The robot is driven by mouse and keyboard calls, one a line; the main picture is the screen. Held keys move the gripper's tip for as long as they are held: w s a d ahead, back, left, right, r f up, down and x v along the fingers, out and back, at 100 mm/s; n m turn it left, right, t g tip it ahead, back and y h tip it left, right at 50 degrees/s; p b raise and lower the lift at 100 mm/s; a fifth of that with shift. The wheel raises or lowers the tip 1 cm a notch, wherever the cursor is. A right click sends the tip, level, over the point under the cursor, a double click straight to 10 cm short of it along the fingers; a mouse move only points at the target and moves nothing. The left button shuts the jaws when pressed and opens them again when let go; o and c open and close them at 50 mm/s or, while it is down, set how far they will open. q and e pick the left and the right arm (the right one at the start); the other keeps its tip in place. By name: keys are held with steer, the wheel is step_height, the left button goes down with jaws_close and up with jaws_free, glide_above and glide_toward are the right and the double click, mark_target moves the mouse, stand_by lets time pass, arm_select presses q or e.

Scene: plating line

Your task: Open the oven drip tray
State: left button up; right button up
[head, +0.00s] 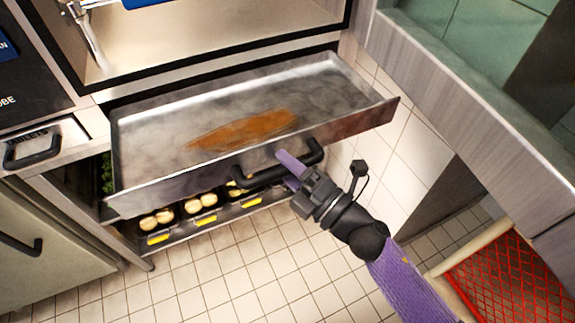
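The oven drip tray (160,130) is a wide, shallow metal tray with a brown-orange stain on its floor. It is pulled out below the oven opening and slants across the head view. Its black bar handle (262,177) is on the front face. My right gripper (287,170) is at the right part of this handle, with purple fingers close on either side of the bar. It looks shut on the handle, and part of the far finger is hidden. My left gripper is not in view.
A lower shelf (220,212) under the drip tray holds several containers of pale round food with yellow labels. A cabinet with a black handle (22,245) stands at the left. A red mesh crate (510,275) is at the lower right. Tiled floor (235,275) is open in front.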

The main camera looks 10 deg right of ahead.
steer(key=v, duration=1)
steer(key=shift+p, duration=0.45)
